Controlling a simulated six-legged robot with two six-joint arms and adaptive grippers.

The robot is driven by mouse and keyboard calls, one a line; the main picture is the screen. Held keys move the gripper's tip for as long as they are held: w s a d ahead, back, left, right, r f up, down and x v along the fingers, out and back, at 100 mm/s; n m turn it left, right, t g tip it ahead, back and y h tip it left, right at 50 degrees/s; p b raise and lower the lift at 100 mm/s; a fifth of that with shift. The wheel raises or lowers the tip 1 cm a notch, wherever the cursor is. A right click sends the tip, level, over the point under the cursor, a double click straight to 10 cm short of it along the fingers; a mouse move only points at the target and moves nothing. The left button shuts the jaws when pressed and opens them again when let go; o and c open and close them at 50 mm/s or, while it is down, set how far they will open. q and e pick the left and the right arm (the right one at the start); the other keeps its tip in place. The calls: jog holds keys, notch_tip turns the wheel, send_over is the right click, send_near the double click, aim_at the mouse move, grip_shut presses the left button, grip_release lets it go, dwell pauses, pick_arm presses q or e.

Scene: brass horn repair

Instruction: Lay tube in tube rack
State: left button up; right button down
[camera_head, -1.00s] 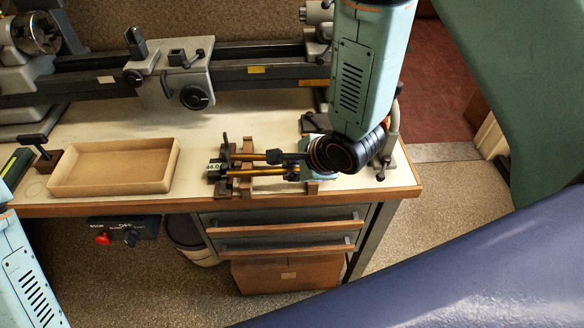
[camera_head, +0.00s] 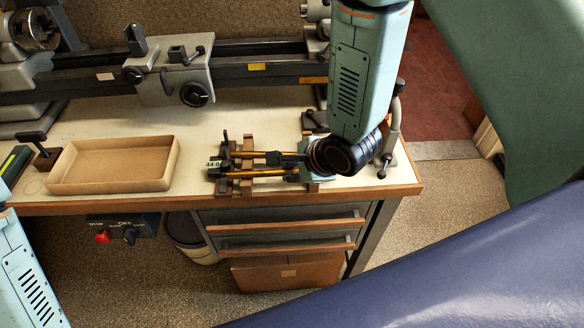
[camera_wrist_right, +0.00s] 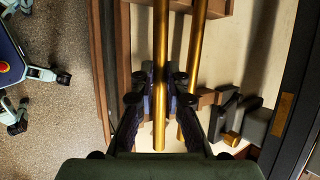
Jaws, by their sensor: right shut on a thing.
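My right gripper (camera_head: 288,168) reaches in from the right above the front of the bench. It is shut on a brass tube (camera_head: 250,173), the one nearer the bench's front edge. In the right wrist view this tube (camera_wrist_right: 160,45) runs between the fingers (camera_wrist_right: 162,85). A second brass tube (camera_head: 252,154) lies parallel just behind it; it also shows in the wrist view (camera_wrist_right: 196,50), beside the fingers. Both lie over the wooden tube rack (camera_head: 248,143). I cannot tell whether the held tube touches the rack. My left gripper is not in view, only part of that arm.
An empty, shallow tan tray (camera_head: 115,165) sits left of the rack. A lathe (camera_head: 180,75) runs along the back of the bench. A small stand (camera_head: 390,145) is close to the right of my right wrist. The bench's front edge (camera_head: 120,208) is near.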

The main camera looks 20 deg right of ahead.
jog(key=shift+f, duration=0.15)
jog(key=c, duration=1.3)
grip_release()
jog(key=shift+s, duration=0.1)
jog(key=v, duration=0.7)
jog(key=shift+s+d+r, duration=0.1)
jog(key=shift+d+r, duration=0.05)
jog(key=shift+r, duration=0.1)
